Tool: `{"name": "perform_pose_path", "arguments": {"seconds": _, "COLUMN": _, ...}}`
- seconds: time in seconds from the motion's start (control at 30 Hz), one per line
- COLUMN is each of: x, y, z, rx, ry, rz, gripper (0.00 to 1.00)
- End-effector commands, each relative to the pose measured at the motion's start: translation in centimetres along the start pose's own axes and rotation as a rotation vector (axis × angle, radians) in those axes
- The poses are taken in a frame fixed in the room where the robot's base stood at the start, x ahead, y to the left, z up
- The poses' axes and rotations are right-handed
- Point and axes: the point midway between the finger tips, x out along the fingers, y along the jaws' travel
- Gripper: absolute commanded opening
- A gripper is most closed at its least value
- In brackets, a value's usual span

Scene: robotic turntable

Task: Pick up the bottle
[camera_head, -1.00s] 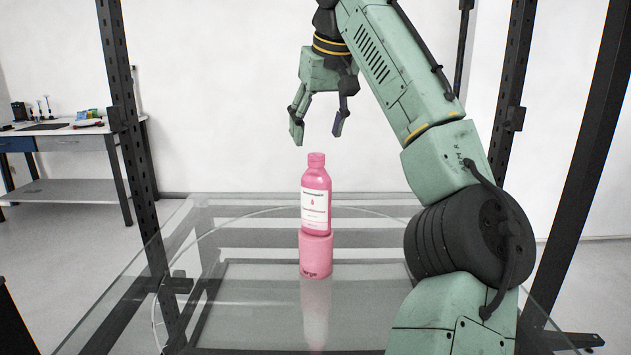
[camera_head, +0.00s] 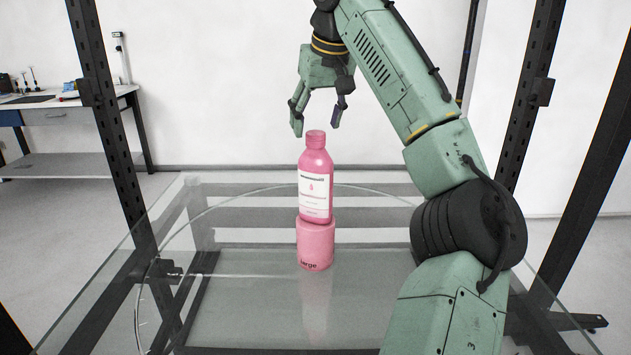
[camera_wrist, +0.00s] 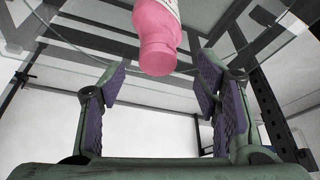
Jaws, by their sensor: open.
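A pink bottle (camera_head: 315,178) with a white label and pink cap stands upright on a pink cylindrical pedestal (camera_head: 315,243) on a glass table (camera_head: 250,320). My gripper (camera_head: 317,128) is open and empty, pointing down. In the head view its fingertips appear just above and around the level of the cap. In the wrist view the bottle (camera_wrist: 157,35) shows cap first at the top, between and beyond the two purple-padded fingers of the gripper (camera_wrist: 160,85). The fingers do not visibly touch it.
Dark perforated metal posts (camera_head: 110,120) frame the glass table at left and right. A workbench (camera_head: 60,115) with small items stands at the back left. The glass around the pedestal looks clear.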

Motion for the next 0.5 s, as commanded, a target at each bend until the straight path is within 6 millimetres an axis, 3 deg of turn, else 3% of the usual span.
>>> {"name": "perform_pose_path", "arguments": {"seconds": 0.23, "x": 3.5, "y": 0.2, "z": 0.2, "rx": 0.001, "ry": -0.002, "rz": 0.001, "gripper": 0.57}}
{"name": "perform_pose_path", "arguments": {"seconds": 0.5, "x": 4.1, "y": 0.2, "z": 0.3, "rx": 0.001, "ry": -0.001, "rz": 0.000, "gripper": 0.57}}
